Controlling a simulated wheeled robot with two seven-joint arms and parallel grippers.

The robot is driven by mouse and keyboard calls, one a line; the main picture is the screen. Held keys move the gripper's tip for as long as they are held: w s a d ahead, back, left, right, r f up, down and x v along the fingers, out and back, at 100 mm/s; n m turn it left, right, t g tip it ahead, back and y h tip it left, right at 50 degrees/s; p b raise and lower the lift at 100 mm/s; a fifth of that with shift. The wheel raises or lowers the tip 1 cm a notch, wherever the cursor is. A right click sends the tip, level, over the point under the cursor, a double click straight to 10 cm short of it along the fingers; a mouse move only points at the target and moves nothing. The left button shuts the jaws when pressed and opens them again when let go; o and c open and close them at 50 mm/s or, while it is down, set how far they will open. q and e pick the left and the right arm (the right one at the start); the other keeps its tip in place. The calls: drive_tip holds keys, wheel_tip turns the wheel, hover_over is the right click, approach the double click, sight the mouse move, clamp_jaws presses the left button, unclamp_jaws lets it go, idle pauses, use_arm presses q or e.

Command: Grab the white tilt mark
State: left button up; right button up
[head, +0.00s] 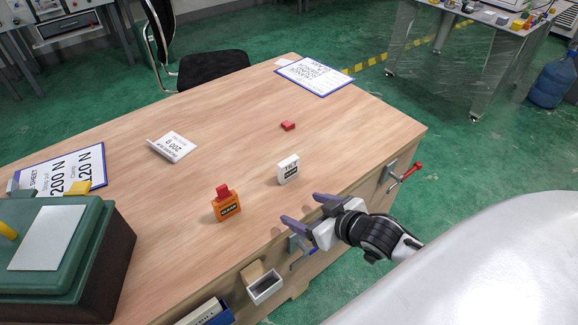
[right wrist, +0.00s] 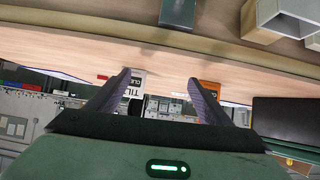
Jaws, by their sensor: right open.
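The white tilt mark (head: 288,169) is a small upright block with a dark label, standing on the wooden table (head: 225,120) near its front edge. My right gripper (head: 304,209) is open and empty. In the head view it is just below and right of the mark, apart from it, near the table's front edge. In the right wrist view, which is upside down, the tilt mark (right wrist: 133,96) shows beyond the left finger, which partly covers it. My left gripper is not in view.
An orange block with a red top (head: 226,204) stands left of the mark. A small red piece (head: 288,126) lies behind it. A clamp with a red handle (head: 408,172) juts from the table's right side.

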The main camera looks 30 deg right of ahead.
drive_tip(key=t, duration=0.2)
approach(290, 162)
drive_tip(key=f, duration=0.1)
drive_tip(key=x, duration=0.4)
drive_tip(key=shift+w+a+b, duration=0.3)
drive_tip(key=shift+w+b, duration=0.05)
drive_tip(key=shift+w, duration=0.1)
drive_tip(key=shift+r+b+x, duration=0.1)
drive_tip(key=shift+b+x, duration=0.05)
drive_tip(key=shift+x, duration=1.25)
drive_tip(key=shift+r+b+x, duration=0.15)
drive_tip(key=shift+x, duration=1.25)
drive_tip(key=shift+w+d, duration=0.15)
drive_tip(key=shift+d, duration=0.05)
drive_tip(key=c, duration=1.1)
